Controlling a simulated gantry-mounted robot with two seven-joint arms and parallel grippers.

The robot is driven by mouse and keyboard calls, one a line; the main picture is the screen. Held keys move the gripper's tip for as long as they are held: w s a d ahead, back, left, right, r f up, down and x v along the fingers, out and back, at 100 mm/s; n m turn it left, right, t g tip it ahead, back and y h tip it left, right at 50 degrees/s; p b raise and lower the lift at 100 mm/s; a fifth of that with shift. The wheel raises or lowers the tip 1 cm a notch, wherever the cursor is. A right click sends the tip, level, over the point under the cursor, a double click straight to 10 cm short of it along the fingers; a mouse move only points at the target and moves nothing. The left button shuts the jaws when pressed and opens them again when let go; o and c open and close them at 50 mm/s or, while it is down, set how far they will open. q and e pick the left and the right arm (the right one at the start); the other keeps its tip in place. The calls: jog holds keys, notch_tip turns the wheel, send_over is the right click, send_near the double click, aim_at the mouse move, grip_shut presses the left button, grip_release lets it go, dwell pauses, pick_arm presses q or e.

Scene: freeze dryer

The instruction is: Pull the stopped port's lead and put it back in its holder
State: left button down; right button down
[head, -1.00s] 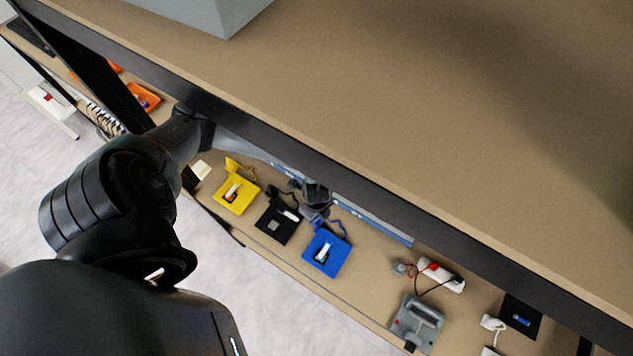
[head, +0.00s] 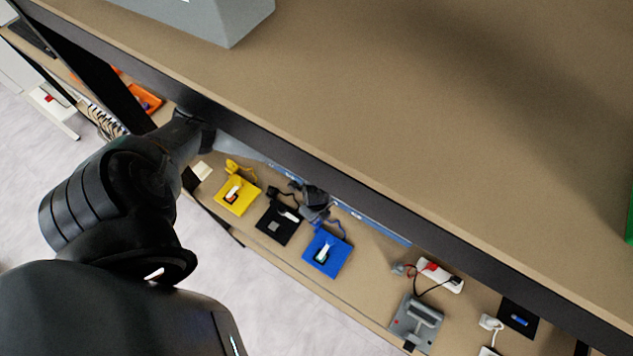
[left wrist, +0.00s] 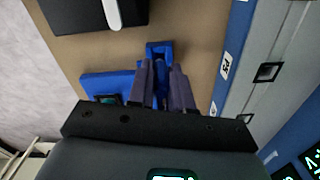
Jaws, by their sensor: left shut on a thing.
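My left gripper (head: 314,208) is on the lower shelf beside the blue-and-grey port panel (head: 370,222). Its fingers (left wrist: 166,88) are shut on a blue lead's plug (left wrist: 160,48), which shows between and beyond them in the left wrist view. A blue holder (head: 327,253) lies just in front of the gripper, with a blue cord running near it; it also shows beside the fingers in the left wrist view (left wrist: 95,86). An empty-looking dark socket (left wrist: 268,72) is on the panel, right of the fingers. My right gripper is not in view.
A black holder (head: 278,225) and a yellow holder (head: 237,197) stand left of the blue one. A grey device (head: 417,318) and a white-and-red item (head: 440,276) are to the right. The upper shelf's dark edge (head: 400,203) overhangs the panel.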

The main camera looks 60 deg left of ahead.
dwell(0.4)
pick_arm(q)
jog(key=shift+p, duration=0.3)
dwell(0.5)
jog(key=shift+p, duration=0.3)
dwell(0.3)
jog(key=shift+f+b, duration=0.4)
jog(key=shift+f, duration=0.1)
dwell(0.4)
jog(key=shift+f+b, duration=0.45)
jog(key=shift+f, duration=0.25)
jog(key=c, duration=1)
grip_release()
jog(key=shift+o, duration=0.2)
